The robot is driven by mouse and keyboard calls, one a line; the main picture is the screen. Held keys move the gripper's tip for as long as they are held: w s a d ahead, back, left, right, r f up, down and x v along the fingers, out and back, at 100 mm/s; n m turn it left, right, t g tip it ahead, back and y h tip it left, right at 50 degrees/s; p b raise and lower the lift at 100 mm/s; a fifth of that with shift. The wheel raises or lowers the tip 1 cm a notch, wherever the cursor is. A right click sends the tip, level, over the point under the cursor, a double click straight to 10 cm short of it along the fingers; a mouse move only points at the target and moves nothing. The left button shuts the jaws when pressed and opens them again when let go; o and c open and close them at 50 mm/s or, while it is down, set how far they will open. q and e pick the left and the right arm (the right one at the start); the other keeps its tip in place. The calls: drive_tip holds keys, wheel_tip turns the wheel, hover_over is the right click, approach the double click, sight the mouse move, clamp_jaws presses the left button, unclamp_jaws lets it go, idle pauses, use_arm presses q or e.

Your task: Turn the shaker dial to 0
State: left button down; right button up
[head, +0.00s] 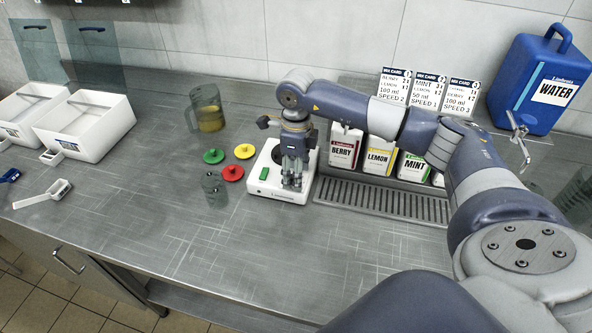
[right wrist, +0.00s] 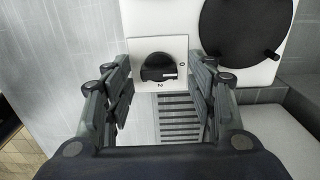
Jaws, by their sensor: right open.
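The white shaker (head: 256,186) stands on the metal bench in the head view, with a green button on its front left. Its black dial (right wrist: 157,66) shows in the right wrist view on a pale square plate marked 0 at the right and 2 below. A white mark on the knob sits at its lower right, between these figures. My right gripper (head: 294,182) points down over the shaker's right part. In the right wrist view its open fingers (right wrist: 159,80) stand either side of the dial, apparently apart from it. My left gripper is out of view.
A jug (head: 207,110) of amber liquid, a clear beaker (head: 214,190) and green, yellow and red lids lie left of the shaker. The bench front is clear.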

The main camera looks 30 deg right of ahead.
wheel_tip(320, 180, up, 12)
idle(0.5)
idle(0.4)
